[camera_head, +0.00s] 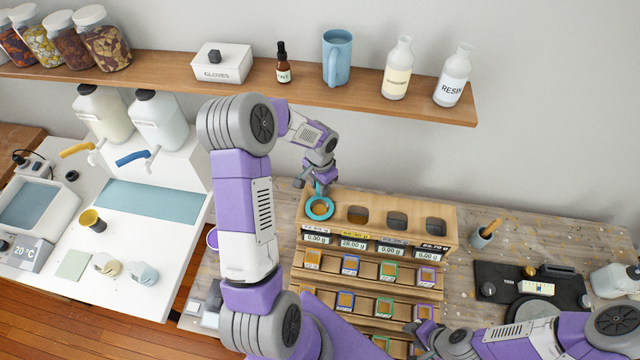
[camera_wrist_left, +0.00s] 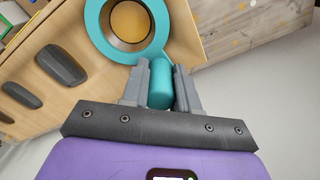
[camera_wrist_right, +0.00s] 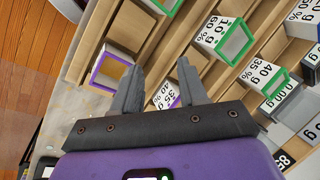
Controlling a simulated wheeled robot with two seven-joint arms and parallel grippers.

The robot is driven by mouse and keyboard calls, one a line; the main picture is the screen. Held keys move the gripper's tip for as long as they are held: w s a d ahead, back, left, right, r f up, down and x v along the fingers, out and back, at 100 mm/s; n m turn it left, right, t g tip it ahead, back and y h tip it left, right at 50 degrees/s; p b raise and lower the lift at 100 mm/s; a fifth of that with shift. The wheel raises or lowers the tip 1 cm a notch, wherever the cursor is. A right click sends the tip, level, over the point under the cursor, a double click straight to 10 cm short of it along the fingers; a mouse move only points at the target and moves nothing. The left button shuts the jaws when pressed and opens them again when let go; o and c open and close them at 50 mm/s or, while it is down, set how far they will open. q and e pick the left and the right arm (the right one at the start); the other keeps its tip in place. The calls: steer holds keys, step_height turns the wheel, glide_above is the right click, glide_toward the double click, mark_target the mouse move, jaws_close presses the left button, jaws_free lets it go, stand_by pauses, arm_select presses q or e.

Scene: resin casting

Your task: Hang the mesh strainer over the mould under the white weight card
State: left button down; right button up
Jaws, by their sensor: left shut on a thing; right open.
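The mesh strainer (camera_head: 320,207) is a teal ring with a short handle. My left gripper (camera_head: 318,180) is shut on its handle, which also shows between the fingers in the left wrist view (camera_wrist_left: 161,84). In the head view the ring covers the leftmost well of the wooden rack (camera_head: 446,231); in the left wrist view an amber patch shows inside it. I cannot tell whether it touches the rack. The small weight cards (camera_head: 354,235) are hard to read; one is yellow. My right gripper (camera_wrist_right: 155,85) is open and empty over the rack's lower steps.
Colour-framed blocks (camera_head: 351,265) stand on the rack's steps. A shelf (camera_head: 280,85) with bottles and a blue mug (camera_head: 337,58) runs behind. A black mat (camera_head: 500,275) lies to the right.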

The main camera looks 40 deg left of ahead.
stand_by(0.3)
arm_select(q)
steer(key=shift+f, duration=0.2)
arm_select(e)
steer(key=shift+f, duration=0.2)
arm_select(q)
steer(key=c, duration=0.8)
jaws_free()
steer(key=shift+r, duration=0.1)
step_height(320, 180, up, 8)
steer(key=shift+f, duration=0.2)
arm_select(e)
steer(key=shift+r, duration=0.1)
